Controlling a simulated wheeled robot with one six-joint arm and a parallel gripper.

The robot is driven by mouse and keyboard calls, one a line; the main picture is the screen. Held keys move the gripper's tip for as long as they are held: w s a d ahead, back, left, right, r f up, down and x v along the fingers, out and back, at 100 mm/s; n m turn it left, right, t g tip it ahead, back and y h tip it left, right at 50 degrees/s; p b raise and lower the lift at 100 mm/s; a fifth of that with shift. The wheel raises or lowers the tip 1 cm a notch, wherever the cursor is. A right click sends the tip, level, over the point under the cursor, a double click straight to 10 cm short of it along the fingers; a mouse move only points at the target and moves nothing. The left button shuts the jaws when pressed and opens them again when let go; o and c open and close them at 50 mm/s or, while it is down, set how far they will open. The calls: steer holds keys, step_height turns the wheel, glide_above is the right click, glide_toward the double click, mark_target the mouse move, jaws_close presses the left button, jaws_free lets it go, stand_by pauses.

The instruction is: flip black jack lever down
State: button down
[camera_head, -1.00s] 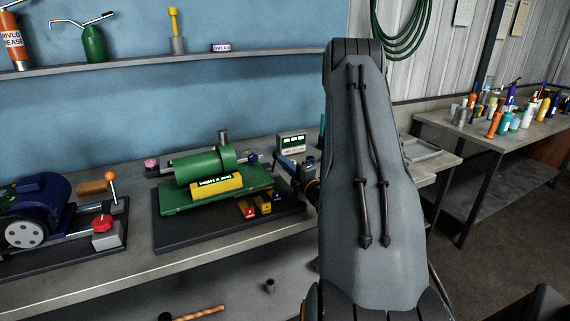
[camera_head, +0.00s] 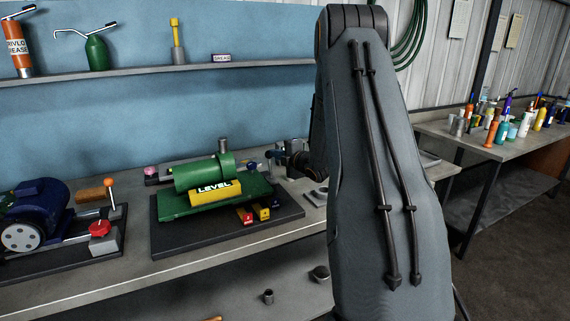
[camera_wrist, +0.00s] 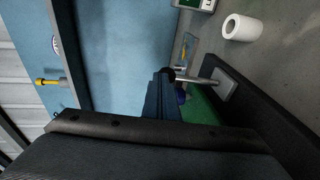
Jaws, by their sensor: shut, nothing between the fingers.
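In the wrist view a metal rod (camera_wrist: 195,79) with a dark end runs from a grey block (camera_wrist: 227,85) on the edge of a black base; it appears to be the jack lever. My gripper (camera_wrist: 164,76) is shut, its fingertips at or very near the dark end; I cannot tell whether they touch. In the head view my gripper (camera_head: 277,157) is at the far right end of the green cylinder unit (camera_head: 203,174), which sits on a black base (camera_head: 170,243). The lever is not clearly visible there. A yellow block marked LEVEL (camera_head: 214,190) is on the unit's front.
Red and yellow small blocks (camera_head: 254,213) sit at the base's front right. A pale cylinder (camera_wrist: 244,27) lies beyond the lever. A shelf (camera_head: 150,72) runs along the blue wall above.

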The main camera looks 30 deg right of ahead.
steer(key=w+b, duration=0.2)
steer(key=w, duration=0.1)
steer(key=shift+w+d+r+g, duration=0.2)
steer(key=shift+w+g, duration=0.05)
steer(key=shift+g, duration=0.05)
steer(key=shift+r, duration=0.1)
steer(key=shift+w+r, duration=0.15)
steer(key=shift+r, duration=0.05)
steer(key=shift+s+r, duration=0.2)
steer(key=shift+r, duration=0.1)
steer(key=s+r+b, duration=0.1)
steer(key=s+r, duration=0.7)
steer(key=s, duration=0.2)
steer(key=shift+s+d+r, duration=0.15)
steer(key=shift+d+r, duration=0.05)
steer(key=shift+d, duration=0.1)
stand_by(0.4)
